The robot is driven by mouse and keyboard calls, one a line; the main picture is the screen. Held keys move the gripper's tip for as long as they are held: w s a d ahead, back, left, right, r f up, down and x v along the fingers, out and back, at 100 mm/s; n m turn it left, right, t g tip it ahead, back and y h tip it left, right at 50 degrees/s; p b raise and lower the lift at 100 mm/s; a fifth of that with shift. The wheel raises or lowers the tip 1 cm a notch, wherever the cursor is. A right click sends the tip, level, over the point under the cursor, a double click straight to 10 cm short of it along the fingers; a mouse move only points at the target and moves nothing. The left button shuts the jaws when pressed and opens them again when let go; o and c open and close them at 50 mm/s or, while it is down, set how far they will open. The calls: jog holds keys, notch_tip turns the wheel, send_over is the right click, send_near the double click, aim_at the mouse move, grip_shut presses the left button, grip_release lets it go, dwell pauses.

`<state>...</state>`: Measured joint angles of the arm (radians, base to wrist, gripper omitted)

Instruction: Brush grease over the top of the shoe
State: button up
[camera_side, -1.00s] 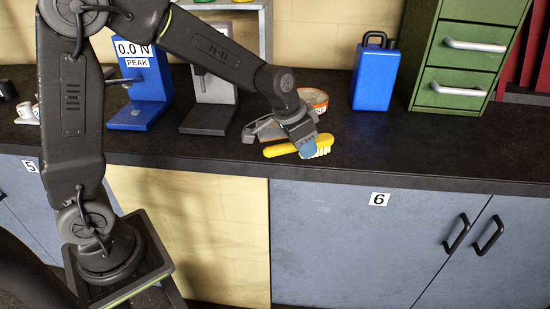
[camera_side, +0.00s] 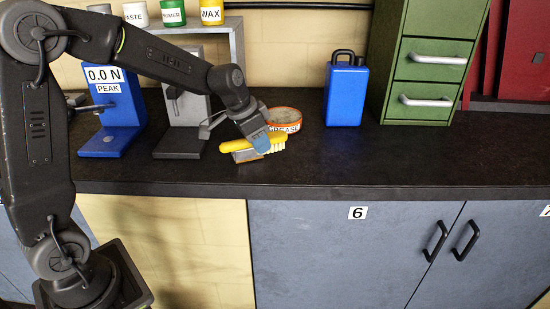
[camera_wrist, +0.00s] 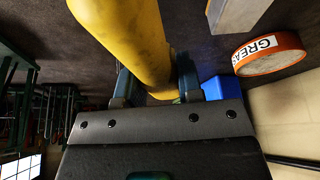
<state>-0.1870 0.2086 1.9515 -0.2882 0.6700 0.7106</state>
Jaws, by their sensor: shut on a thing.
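My gripper (camera_side: 262,142) is shut on a yellow brush (camera_side: 238,144) with pale bristles (camera_side: 277,144). The brush handle (camera_wrist: 125,35) also fills the upper middle of the wrist view, between the fingers. A grey block (camera_side: 246,156), which looks like the shoe, lies on the bench under the brush and is partly hidden by it. A grey block also shows at the top of the wrist view (camera_wrist: 238,12). I cannot tell whether the bristles touch the shoe. The grease tin (camera_side: 294,127), round with an orange rim, stands just behind and right of my gripper.
A grey stand (camera_side: 183,138) and a blue force gauge stand (camera_side: 104,142) are to the left. A blue case (camera_side: 346,95) and a green drawer cabinet (camera_side: 425,70) stand at the back right. The dark bench top (camera_side: 400,160) is clear to the right.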

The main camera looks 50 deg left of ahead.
jog(key=s+a+r, duration=0.1)
jog(key=a+r, duration=0.3)
jog(key=a, duration=0.6)
jog(key=shift+s+a+m, duration=0.3)
jog(key=shift+s, duration=0.1)
jog(key=shift+f, duration=2.85)
jog(key=shift+f, duration=0.65)
jog(key=shift+d, duration=0.1)
